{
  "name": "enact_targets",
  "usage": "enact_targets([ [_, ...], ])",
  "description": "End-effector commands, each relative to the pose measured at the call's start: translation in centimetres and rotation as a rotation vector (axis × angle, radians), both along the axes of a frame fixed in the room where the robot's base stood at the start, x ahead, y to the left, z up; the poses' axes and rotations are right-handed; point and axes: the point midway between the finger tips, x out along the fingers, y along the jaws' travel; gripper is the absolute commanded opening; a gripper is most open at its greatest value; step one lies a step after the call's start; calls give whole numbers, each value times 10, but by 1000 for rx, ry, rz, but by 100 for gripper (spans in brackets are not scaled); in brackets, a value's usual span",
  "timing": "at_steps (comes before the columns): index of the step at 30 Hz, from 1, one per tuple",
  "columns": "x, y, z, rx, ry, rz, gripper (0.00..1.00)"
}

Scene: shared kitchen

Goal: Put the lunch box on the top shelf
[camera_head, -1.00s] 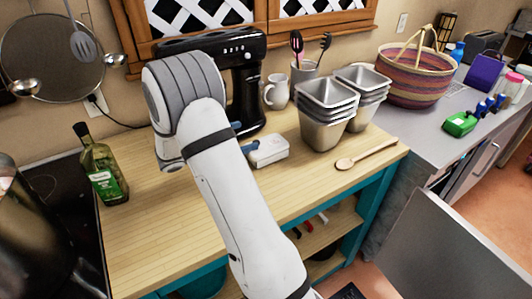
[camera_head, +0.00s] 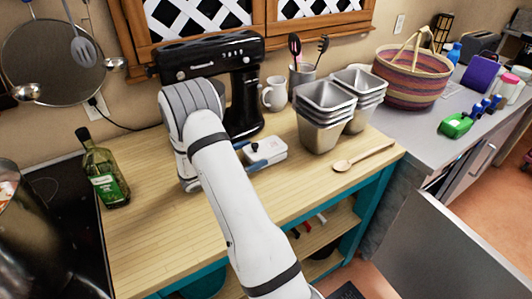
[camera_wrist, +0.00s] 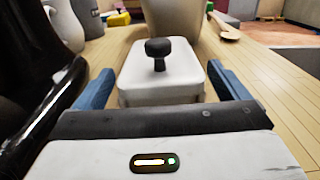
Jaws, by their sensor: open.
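The lunch box is a small white box (camera_head: 268,151) on the wooden counter, in front of the coffee maker. In the wrist view the white box (camera_wrist: 160,78) has a black knob on its lid and sits upright straight ahead. My gripper (camera_wrist: 160,88) is open, with one blue finger on each side of the box; I cannot tell whether they touch it. In the head view my arm partly hides my gripper and the box's left side. A wooden shelf (camera_head: 335,222) shows below the counter in the teal unit; I cannot tell whether it is the top shelf.
The black coffee maker (camera_head: 243,95) stands close behind my arm. A white mug (camera_head: 274,95) and stacked metal containers (camera_head: 322,125) stand behind and right of the box. A wooden spoon (camera_head: 362,157) lies at right, an oil bottle (camera_head: 106,172) at left. The front counter is clear.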

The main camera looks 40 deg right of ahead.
Motion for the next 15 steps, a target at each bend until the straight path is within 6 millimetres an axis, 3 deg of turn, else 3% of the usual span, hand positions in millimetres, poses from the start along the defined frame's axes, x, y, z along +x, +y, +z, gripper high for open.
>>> enact_targets([
  [6, -2, -29, 1, 0, 2, -2, 94],
  [15, -2, -32, 0, 0, 1, 0, 93],
])
